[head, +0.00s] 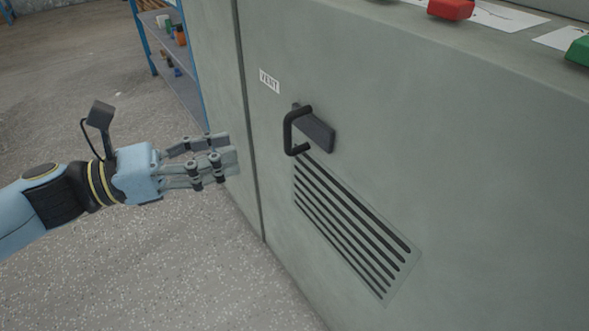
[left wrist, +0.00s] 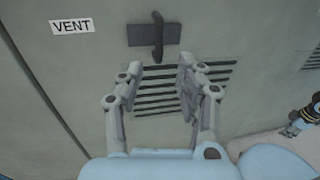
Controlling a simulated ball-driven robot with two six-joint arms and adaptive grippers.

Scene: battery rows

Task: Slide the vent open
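The vent is a slatted grille (head: 345,225) set in the side of a grey-green cabinet. A black handle (head: 291,131) on a dark plate (head: 316,129) sits just above the slats, below a VENT label (head: 269,81). My left gripper (head: 234,154) is left of the handle, apart from it and touching nothing. In the left wrist view its fingers (left wrist: 155,98) are spread open and empty, with slats (left wrist: 155,101) showing between them and the handle (left wrist: 157,37) beyond. My right gripper is not visible in the head view; a blue and black arm part shows at the right of the left wrist view.
The cabinet top (head: 400,17) holds a red block (head: 451,9), a green block (head: 579,51) and papers. A blue-framed shelf (head: 180,73) with small items stands behind at the upper left. The speckled floor (head: 140,260) around my left arm is clear.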

